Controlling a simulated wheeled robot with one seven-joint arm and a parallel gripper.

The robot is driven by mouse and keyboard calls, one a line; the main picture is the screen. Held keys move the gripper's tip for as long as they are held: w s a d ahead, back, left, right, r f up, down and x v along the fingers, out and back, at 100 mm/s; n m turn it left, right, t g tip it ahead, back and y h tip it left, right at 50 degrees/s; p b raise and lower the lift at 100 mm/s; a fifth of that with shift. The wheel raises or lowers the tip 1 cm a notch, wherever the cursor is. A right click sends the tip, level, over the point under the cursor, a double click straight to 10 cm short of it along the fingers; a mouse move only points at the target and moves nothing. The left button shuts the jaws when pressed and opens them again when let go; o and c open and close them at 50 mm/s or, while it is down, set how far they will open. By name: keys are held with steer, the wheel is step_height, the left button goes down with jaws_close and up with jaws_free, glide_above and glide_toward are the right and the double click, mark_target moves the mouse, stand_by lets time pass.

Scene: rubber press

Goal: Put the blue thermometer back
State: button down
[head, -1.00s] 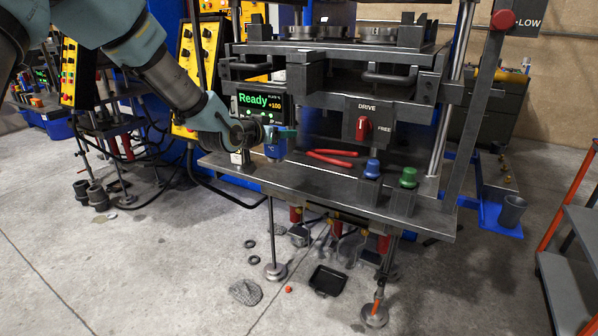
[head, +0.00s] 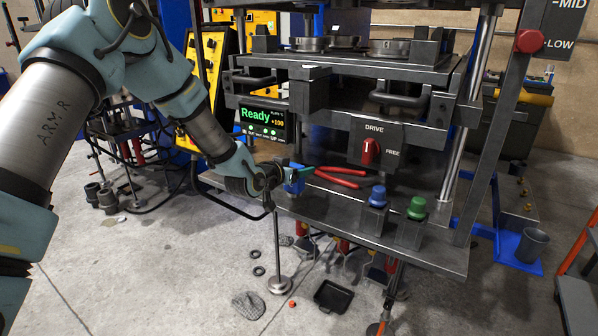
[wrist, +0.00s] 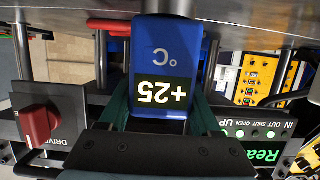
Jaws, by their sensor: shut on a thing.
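The blue thermometer (head: 295,186) is in my gripper (head: 292,176), over the front left part of the press's dark table in the head view; whether it touches the table is unclear.
Red-handled pliers (head: 340,178) lie right of the thermometer on the table (head: 330,213). Blue (head: 377,196) and green (head: 417,208) knobs stand further right. The Ready display (head: 263,120) and the red DRIVE switch (head: 371,152) are behind.

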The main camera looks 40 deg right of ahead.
steer(key=shift+f, duration=0.85)
steer(key=shift+f, duration=0.1)
steer(key=shift+c, duration=0.4)
jaws_free()
steer(key=b+v, duration=0.3)
steer(key=v, duration=0.9)
steer(key=shift+w+a, duration=0.1)
